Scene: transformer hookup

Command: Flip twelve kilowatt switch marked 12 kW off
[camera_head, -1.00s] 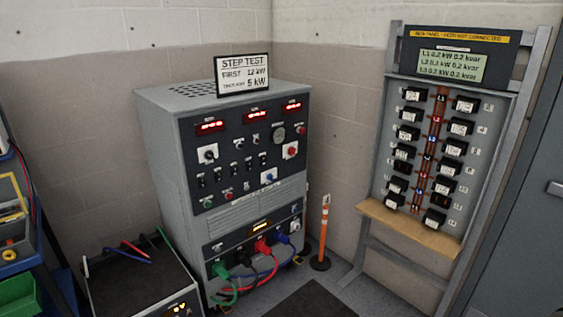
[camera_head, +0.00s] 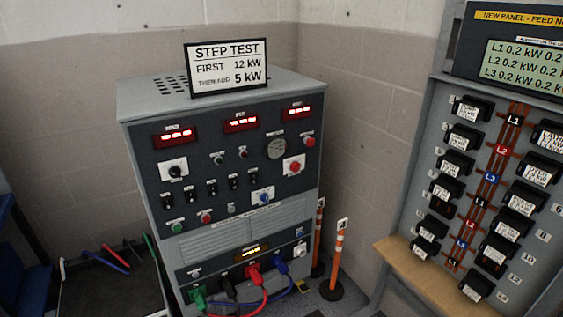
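The grey cabinet (camera_head: 220,220) has a dark front panel with a row of small black switches (camera_head: 212,188) at mid-height. Their small labels are too blurred to read, so I cannot tell which one is marked 12 kW or whether each is on or off. A white sign (camera_head: 228,67) on top of the cabinet reads "STEP TEST", "FIRST 12 kW", "THEN ADD 5 kW". Red digital displays (camera_head: 241,122) are lit along the panel's top. My gripper is not in view.
Green, black, red and blue plugs (camera_head: 253,273) with cables sit at the cabinet's bottom front. Orange posts (camera_head: 336,258) stand on the floor to its right. A breaker panel (camera_head: 483,180) with a wooden ledge (camera_head: 402,259) stands at right. A dark box (camera_head: 110,285) is at lower left.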

